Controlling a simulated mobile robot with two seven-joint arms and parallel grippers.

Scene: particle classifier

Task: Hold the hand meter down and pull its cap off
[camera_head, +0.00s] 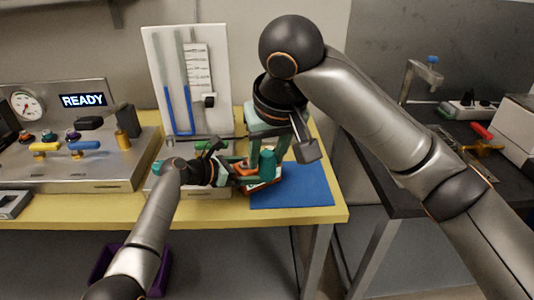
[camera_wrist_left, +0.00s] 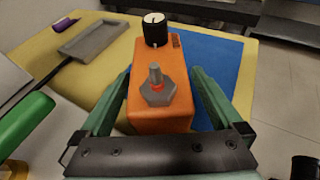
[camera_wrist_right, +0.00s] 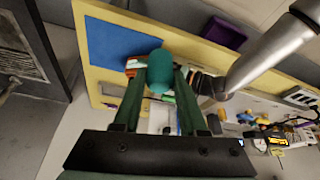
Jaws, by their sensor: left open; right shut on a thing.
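The hand meter is an orange box (camera_wrist_left: 160,104) with a black knob (camera_wrist_left: 155,30) and a bare grey stem on a hex nut (camera_wrist_left: 157,90). It lies by the blue mat; in the head view it is mostly hidden by my grippers. My left gripper (camera_wrist_left: 161,73) is open, with one finger along each side of the meter. The teal cap (camera_wrist_right: 160,70) is between the fingertips of my right gripper (camera_wrist_right: 160,75), which is shut on it. The cap also shows in the head view (camera_head: 267,165), apart from the stem.
The blue mat (camera_head: 305,187) covers the right end of the yellow table (camera_head: 335,213). A white gauge board (camera_head: 160,60) stands behind. A console with a READY display (camera_head: 84,100) is at left. A purple bin (camera_head: 106,262) is below the table.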

